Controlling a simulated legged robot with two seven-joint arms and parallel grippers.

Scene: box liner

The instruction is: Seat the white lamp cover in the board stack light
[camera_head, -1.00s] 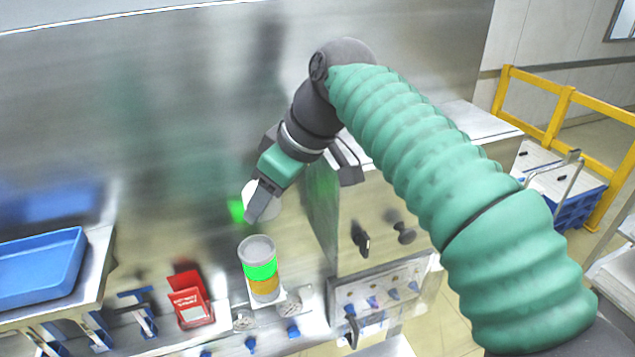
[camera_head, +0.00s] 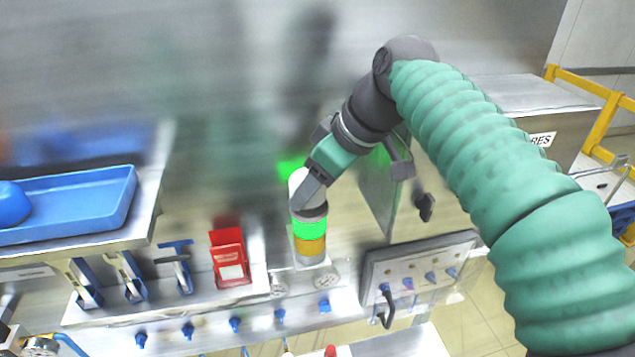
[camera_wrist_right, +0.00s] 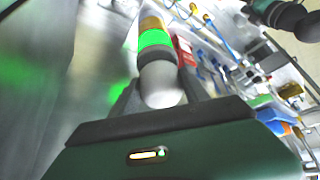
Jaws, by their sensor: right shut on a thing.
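The stack light (camera_head: 309,237) stands upright on the board, with a green band above an orange band and a grey section on top. The white lamp cover (camera_head: 297,182) is in my right gripper (camera_head: 311,192), directly above the stack light's top. In the right wrist view the white cover (camera_wrist_right: 162,84) sits between the two dark fingers (camera_wrist_right: 160,92), in line with the stack light (camera_wrist_right: 153,36). The cover's lower edge meets or nearly meets the grey top; I cannot tell whether it is seated. My left gripper is not in view.
A red holder (camera_head: 230,258) stands left of the stack light. A blue tray (camera_head: 100,205) is on a shelf at the left. A metal panel with knobs (camera_head: 420,268) is to the right. A reflective metal wall (camera_head: 230,90) rises behind.

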